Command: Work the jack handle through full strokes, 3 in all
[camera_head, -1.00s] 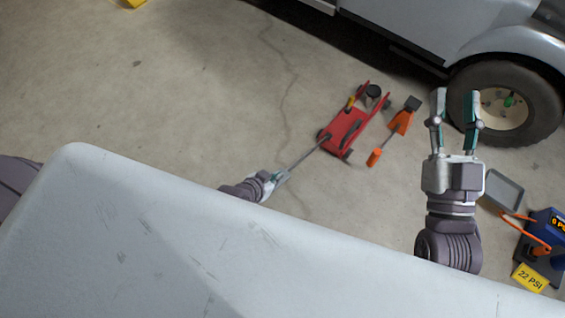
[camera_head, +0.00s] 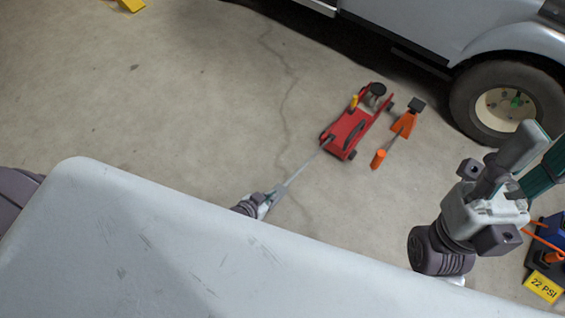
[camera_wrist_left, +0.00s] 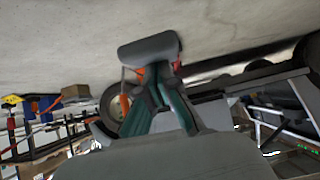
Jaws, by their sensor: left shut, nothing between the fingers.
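The red floor jack (camera_head: 350,128) stands on the concrete floor in the head view, with a black round pad at its far end. Its thin grey jack handle (camera_head: 303,167) slants from the jack down-left to my left gripper (camera_head: 270,202). The left fingers are shut at the handle's end; whether they touch it I cannot tell. In the left wrist view, the left gripper (camera_wrist_left: 162,85) shows its teal-lined fingers close together. My right gripper (camera_head: 535,155) is raised at the right, its fingers apart and empty.
The vehicle's wheel (camera_head: 505,105) and pale body (camera_head: 430,25) are behind. A yellow "22 PSI" tag (camera_head: 543,287) is at lower right. A pale scuffed surface in the foreground hides much of my arms.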

